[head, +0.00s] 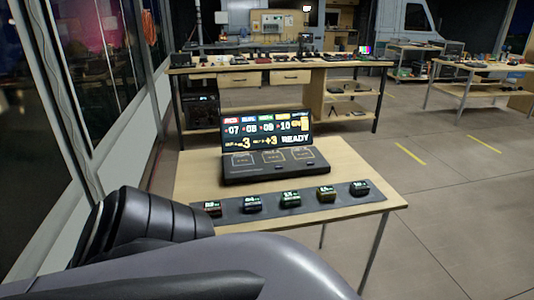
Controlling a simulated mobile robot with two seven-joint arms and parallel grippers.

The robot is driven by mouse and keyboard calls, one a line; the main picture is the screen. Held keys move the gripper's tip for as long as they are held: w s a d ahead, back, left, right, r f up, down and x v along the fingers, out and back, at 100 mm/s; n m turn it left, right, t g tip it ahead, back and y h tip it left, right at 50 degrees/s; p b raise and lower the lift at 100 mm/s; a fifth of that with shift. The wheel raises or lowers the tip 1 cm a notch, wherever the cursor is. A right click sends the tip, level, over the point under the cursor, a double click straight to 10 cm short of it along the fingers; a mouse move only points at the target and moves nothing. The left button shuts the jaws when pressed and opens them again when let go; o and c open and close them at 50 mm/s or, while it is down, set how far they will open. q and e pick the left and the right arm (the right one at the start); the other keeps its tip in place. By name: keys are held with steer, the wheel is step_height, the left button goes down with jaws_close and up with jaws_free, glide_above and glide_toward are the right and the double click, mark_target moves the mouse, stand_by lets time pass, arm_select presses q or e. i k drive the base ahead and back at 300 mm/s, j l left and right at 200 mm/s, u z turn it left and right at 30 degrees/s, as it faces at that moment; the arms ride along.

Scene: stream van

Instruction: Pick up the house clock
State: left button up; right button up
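Several small dark clock-like blocks with lit green or white displays stand in a row on a dark mat (307,199) along the near edge of a light wooden table (190,170). Dark and grey links of my arm fill the lower left, close to the table's near left corner. No gripper fingers show.
A black console (272,168) with a lit screen reading READY stands behind the mat. A long workbench (280,64) crosses behind the table, with items on top. Another bench (480,68) is at the right. The floor at right (450,200) is clear. A window wall runs along the left.

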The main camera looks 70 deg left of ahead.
mark_target(362, 188)
steer(key=u, duration=2)
